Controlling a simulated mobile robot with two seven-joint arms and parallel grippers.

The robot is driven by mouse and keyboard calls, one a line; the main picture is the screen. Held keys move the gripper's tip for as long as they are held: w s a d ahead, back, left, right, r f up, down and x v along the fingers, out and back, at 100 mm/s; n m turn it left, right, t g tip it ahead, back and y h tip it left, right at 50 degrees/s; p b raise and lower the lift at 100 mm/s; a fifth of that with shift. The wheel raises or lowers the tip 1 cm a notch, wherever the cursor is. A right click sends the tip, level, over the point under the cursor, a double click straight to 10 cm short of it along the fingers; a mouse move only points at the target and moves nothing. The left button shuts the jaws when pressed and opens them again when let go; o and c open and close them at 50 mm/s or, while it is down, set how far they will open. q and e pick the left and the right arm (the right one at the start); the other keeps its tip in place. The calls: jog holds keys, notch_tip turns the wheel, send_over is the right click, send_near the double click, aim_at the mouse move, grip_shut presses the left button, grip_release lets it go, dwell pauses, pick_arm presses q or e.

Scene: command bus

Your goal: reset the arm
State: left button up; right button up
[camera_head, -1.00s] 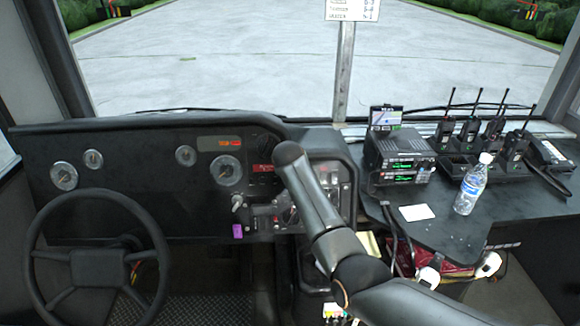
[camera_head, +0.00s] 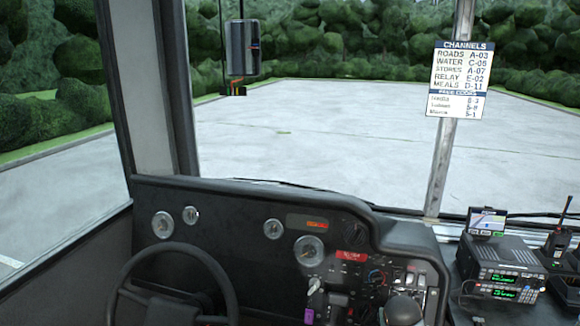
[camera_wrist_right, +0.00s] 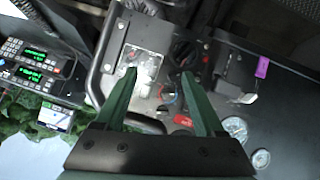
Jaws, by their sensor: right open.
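My right gripper (camera_wrist_right: 158,76) shows in the right wrist view as two dark green fingers, spread apart with nothing between them. It faces the dashboard control panel (camera_head: 400,272), whose switches show beyond and between the fingers in the wrist view. A rounded dark part of my right arm (camera_head: 403,309) shows at the bottom edge of the head view; the gripper itself is out of that view. A key with a purple tag (camera_wrist_right: 262,67) is right of the fingers in the wrist view. My left gripper is not in view.
The steering wheel (camera_head: 170,252) is at lower left. A radio unit (camera_head: 497,268) with green displays, a small screen (camera_head: 487,221) and a handheld radio (camera_head: 560,245) stand at right. A channel sign (camera_head: 460,80) hangs by the window post (camera_head: 446,150). Room above the dashboard is clear.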

jog(key=s+a+f+n+g+y, duration=0.1)
jog(key=s+f, duration=0.2)
jog(key=s, duration=0.7)
jog(key=s+a+f+g, duration=0.1)
jog(key=s+f, duration=0.2)
jog(key=s, duration=0.8)
jog(key=s+a+r+n+g+y, duration=0.1)
jog(key=s+a+r, duration=0.1)
jog(key=s, duration=0.6)
jog(key=s+a+r+n+g+y, duration=0.1)
jog(key=s+a+r+y, duration=0.1)
jog(key=s, duration=0.7)
jog(key=w+a+f+t+y, duration=0.1)
jog(key=w+a+f+t, duration=0.1)
jog(key=f, duration=0.4)
jog(key=w+a+f+t, duration=0.2)
jog(key=w+f+t, duration=0.1)
jog(key=f+t, duration=0.1)
jog(key=shift+a+f+y, duration=0.15)
jog(key=shift+f+y, duration=0.25)
jog(key=shift+f, duration=0.45)
